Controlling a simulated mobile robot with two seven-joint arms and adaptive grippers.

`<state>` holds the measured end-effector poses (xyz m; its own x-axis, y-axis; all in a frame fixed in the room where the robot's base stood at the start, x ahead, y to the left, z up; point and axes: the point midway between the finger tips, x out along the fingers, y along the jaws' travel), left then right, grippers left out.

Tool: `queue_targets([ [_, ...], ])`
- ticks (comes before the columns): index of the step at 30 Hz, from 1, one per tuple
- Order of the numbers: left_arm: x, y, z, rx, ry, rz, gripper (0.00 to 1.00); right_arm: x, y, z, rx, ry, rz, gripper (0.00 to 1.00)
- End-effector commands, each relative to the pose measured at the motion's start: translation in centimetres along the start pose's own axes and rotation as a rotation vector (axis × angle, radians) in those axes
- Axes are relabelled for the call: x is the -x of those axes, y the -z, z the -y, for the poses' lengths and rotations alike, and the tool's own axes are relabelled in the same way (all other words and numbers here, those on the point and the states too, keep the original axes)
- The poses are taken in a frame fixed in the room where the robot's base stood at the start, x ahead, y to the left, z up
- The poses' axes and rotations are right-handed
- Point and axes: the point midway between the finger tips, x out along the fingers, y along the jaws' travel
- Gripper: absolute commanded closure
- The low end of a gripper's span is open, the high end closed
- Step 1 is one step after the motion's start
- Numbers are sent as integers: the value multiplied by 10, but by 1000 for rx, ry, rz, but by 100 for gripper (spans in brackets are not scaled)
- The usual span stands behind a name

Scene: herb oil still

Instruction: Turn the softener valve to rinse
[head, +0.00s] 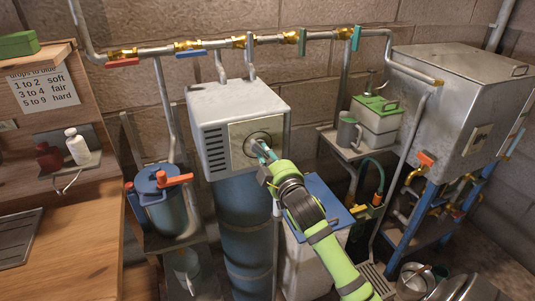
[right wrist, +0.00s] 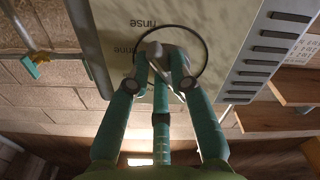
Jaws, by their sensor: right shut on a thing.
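The softener is a grey metal box head (head: 235,103) on a blue tank (head: 245,215) in the head view. Its front carries a beige dial plate (head: 240,137) with a dark ring. My right gripper (head: 263,150) reaches this plate from the lower right and is shut on the valve knob. In the right wrist view, the teal fingers of my gripper (right wrist: 160,82) close around the grey knob (right wrist: 165,50) inside the ring. Another label is partly hidden. I cannot tell where the knob points. My left gripper is out of view.
A pipe (head: 220,43) with coloured valve levers runs above the softener. A blue-lidded filter housing (head: 160,190) with an orange handle stands left. A white bin with a blue lid (head: 330,208) stands below my right arm. A large metal tank (head: 455,85) is at right.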

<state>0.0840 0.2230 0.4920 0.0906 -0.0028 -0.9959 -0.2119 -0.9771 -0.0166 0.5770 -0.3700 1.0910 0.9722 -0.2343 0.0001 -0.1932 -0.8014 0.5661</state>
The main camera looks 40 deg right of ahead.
Motion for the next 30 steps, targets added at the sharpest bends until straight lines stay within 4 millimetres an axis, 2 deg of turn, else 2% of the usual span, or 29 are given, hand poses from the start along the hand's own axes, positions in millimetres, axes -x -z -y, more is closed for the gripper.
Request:
queue_targets([
  [11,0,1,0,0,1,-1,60,0,0,0,-10,1,-1,100],
  [12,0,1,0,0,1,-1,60,0,0,0,-11,1,-1,66],
  [13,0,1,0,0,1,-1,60,0,0,0,-10,1,-1,54],
  [24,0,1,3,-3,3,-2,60,2,0,1,-7,1,0,54],
  [26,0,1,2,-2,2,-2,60,6,0,1,-7,2,0,54],
  [30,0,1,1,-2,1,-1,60,27,-1,1,-7,3,0,54],
])
